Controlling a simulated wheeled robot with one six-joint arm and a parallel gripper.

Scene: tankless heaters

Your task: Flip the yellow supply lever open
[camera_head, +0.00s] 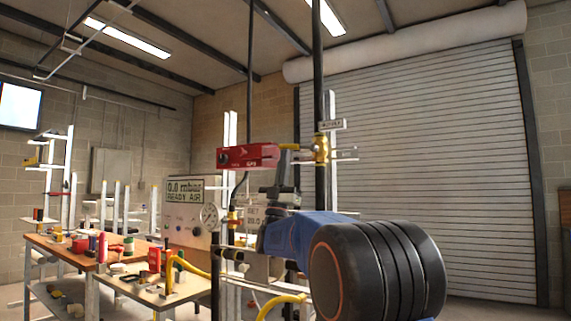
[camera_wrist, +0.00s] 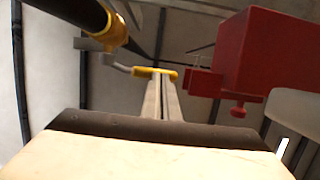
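The yellow supply lever (camera_head: 290,147) sticks out to the left of a brass valve (camera_head: 320,148) on a dark vertical pipe, close to the right end of a red box (camera_head: 248,157). In the wrist view the yellow lever (camera_wrist: 155,72) lies crosswise at the tips of my gripper (camera_wrist: 160,80). The two fingers are close together, side by side, and seem shut with nothing clearly between them. I cannot tell whether the tips touch the lever. In the head view my gripper (camera_head: 284,168) points up below the lever, its tips partly hidden.
The red box (camera_wrist: 270,55) stands close on the right in the wrist view, with a red knob below it. The dark pipe (camera_wrist: 75,12) is close on the left. A gauge panel (camera_head: 187,205) and cluttered workbenches (camera_head: 75,255) stand left in the head view.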

